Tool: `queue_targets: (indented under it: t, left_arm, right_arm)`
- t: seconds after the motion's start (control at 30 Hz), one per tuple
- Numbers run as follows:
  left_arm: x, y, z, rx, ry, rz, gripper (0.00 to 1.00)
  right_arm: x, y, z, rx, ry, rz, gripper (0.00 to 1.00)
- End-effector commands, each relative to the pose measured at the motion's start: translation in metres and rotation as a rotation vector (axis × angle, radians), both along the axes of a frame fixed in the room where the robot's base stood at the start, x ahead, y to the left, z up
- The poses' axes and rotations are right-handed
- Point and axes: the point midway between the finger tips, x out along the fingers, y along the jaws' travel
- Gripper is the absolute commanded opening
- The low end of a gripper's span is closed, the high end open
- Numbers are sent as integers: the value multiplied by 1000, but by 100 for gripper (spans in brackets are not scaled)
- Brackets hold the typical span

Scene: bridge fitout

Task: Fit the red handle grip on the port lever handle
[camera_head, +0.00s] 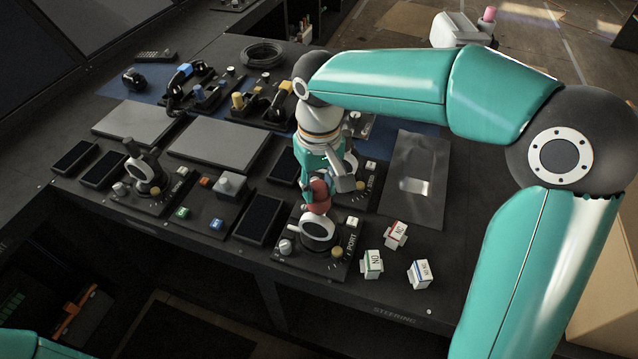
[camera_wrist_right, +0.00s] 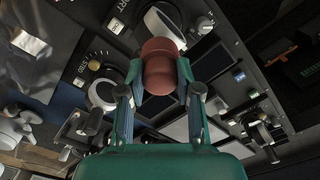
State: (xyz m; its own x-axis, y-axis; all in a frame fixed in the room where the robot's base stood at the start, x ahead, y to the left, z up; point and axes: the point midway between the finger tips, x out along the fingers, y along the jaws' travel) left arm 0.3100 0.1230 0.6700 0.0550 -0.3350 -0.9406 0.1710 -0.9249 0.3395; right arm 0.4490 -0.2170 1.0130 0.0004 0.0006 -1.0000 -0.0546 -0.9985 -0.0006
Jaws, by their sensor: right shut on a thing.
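The red handle grip (camera_head: 318,192) is held between the fingers of my right gripper (camera_head: 316,180); the red grip also shows in the right wrist view (camera_wrist_right: 160,66). My right gripper is shut on it, with a finger on each side (camera_wrist_right: 158,85). The grip is directly over the port lever unit (camera_head: 318,228), a dark panel with a pale round housing, marked PORT. In the right wrist view the pale housing (camera_wrist_right: 160,18) shows just beyond the grip. The port lever handle is hidden by the grip, so I cannot tell whether they touch. My left gripper is out of view.
Three small labelled blocks, one marked NC (camera_head: 396,235), one NO (camera_head: 372,264) and another (camera_head: 420,274), lie right of the port unit. Another lever unit (camera_head: 145,172) stands at left. A grey plate (camera_head: 415,165) lies at right. Handsets (camera_head: 187,82) are at the back.

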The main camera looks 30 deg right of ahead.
Motion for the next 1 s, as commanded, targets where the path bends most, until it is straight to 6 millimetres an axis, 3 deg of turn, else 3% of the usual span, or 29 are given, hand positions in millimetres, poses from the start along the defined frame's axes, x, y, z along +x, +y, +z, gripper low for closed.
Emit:
queue_targets:
  t: [0.13, 0.17, 0.33, 1.0]
  left_arm:
    - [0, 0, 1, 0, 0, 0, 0]
    - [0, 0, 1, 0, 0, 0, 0]
    - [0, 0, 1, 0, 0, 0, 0]
    - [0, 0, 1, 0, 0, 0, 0]
  right_arm:
    - [0, 0, 0, 0, 1, 0, 0]
    - [0, 0, 0, 0, 1, 0, 35]
    - [0, 0, 0, 0, 1, 0, 63]
    - [0, 0, 0, 0, 1, 1, 63]
